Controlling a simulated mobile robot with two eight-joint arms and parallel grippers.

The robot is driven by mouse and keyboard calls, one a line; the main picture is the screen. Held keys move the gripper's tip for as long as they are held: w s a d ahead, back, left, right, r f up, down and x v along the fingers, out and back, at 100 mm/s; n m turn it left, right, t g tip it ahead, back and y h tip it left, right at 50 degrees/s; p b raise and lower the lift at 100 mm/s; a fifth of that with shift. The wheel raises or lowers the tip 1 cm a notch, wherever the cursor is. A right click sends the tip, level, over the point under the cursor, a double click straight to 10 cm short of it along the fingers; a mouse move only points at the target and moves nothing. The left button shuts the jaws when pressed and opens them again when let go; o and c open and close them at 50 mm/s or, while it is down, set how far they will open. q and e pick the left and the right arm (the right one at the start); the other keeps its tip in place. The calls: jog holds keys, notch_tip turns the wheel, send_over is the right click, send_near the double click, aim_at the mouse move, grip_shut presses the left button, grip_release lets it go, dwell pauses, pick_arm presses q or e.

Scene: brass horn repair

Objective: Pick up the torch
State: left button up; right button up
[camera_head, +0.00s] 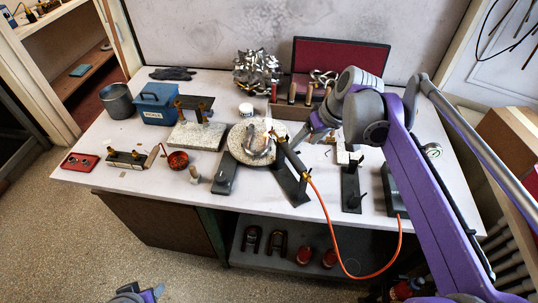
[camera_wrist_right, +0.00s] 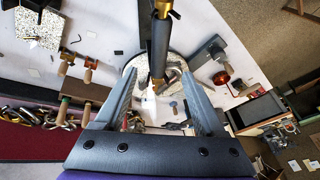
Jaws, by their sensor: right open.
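The torch (camera_head: 290,155) has a dark handle, brass fittings and an orange hose. In the head view it leans on a dark stand (camera_head: 291,190) in front of the round grey plate. My right gripper (camera_head: 312,128) comes in from the right, just behind the torch. In the right wrist view the open fingers (camera_wrist_right: 161,98) are spread, with the torch handle (camera_wrist_right: 158,50) in the picture between and beyond them; I see no contact. Part of my left arm's end (camera_head: 137,293) shows at the bottom edge of the head view; its jaws are not clear.
The orange hose (camera_head: 327,225) hangs over the bench's front edge. A blue box (camera_head: 158,104), a grey pot (camera_head: 118,101) and a small red pan (camera_head: 178,160) stand to the left. A red-lined case (camera_head: 340,57) is at the back. A dark stand (camera_head: 351,190) is to the right.

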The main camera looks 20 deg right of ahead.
aim_at(294, 153)
jog(key=x, duration=0.4)
jog(key=shift+w+d+f, duration=0.1)
jog(key=shift+w+f, duration=0.1)
jog(key=shift+f, duration=0.2)
jog(key=x, duration=0.5)
jog(key=shift+w+f, duration=0.15)
jog(key=shift+f+b, duration=0.3)
jog(key=shift+b, duration=0.05)
grip_shut()
